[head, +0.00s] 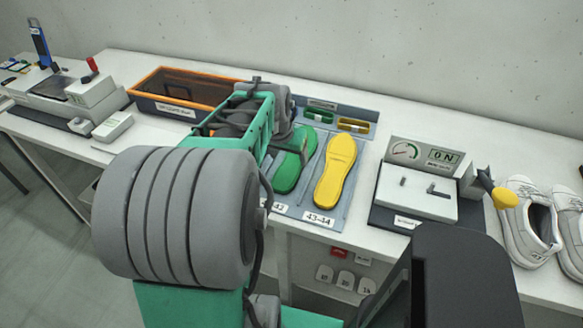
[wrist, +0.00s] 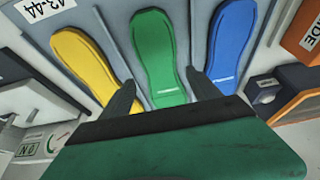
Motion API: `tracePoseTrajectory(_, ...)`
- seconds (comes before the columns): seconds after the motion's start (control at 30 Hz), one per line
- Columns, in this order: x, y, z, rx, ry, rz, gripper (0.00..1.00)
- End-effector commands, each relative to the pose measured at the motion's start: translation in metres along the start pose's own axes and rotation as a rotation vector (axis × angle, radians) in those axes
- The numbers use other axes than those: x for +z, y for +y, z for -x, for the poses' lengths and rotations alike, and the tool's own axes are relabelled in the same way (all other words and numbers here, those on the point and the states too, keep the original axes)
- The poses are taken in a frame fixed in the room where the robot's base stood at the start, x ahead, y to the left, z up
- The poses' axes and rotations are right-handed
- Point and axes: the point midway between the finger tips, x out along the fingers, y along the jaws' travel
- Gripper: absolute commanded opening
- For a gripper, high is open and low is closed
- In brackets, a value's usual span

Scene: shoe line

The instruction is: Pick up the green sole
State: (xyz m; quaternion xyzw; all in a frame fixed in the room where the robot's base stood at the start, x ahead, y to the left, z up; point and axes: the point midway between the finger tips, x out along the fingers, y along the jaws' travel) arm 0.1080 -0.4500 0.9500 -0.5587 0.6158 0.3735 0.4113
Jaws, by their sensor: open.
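The green sole (head: 293,162) lies flat on a grey-blue board (head: 360,160) between the yellow sole (head: 335,170) and a blue sole, which my arm hides in the head view. In the wrist view the green sole (wrist: 160,55) runs down the middle, with the yellow sole (wrist: 82,55) on its left and the blue sole (wrist: 234,45) on its right. My gripper (wrist: 161,92) is open and empty above the board. Its two fingers appear on either side of the green sole's near end. I cannot tell how high they are.
A dark bin with an orange rim (head: 180,92) stands left of the board. A press with a gauge (head: 415,185) and white shoes (head: 530,220) stand to the right. Small green and yellow pieces (head: 320,117) sit at the board's back. A wall closes off the rear.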

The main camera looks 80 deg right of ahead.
Motion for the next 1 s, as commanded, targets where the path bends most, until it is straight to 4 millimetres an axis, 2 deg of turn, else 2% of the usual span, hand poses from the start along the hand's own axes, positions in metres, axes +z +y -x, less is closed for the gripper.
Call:
tracePoseTrajectory(0.3, -0.001, 0.001, -0.050, -0.001, -0.003, 0.002, 0.71)
tracePoseTrajectory(0.57, -0.002, 0.000, -0.055, -0.002, 0.001, 0.003, 0.71)
tracePoseTrajectory(1.0, -0.002, 0.000, -0.055, -0.002, 0.000, 0.003, 0.35)
